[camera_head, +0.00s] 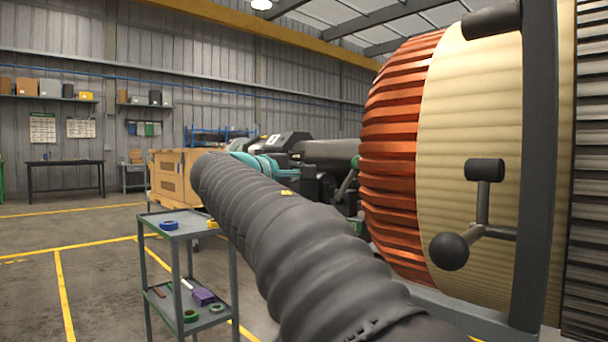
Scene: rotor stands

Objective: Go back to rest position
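A large rotor fills the right side of the head view. It has a ribbed copper-coloured end (400,150) and a cream ribbed body (475,120). A grey upright post (537,170) of a stand rises in front of it, with dark knobs and handles on it. My arm, in a ribbed dark grey sleeve, reaches from the bottom right up to the middle. My gripper does not show; the arm hides what lies beyond its far end. I see nothing held.
A grey two-shelf cart (188,232) stands left of my arm, with blue tape (168,225) on top and a purple box (203,296) below. A wooden crate (173,178) and machinery stand behind. Open floor with yellow lines lies at left; a dark table (65,163) is by the wall.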

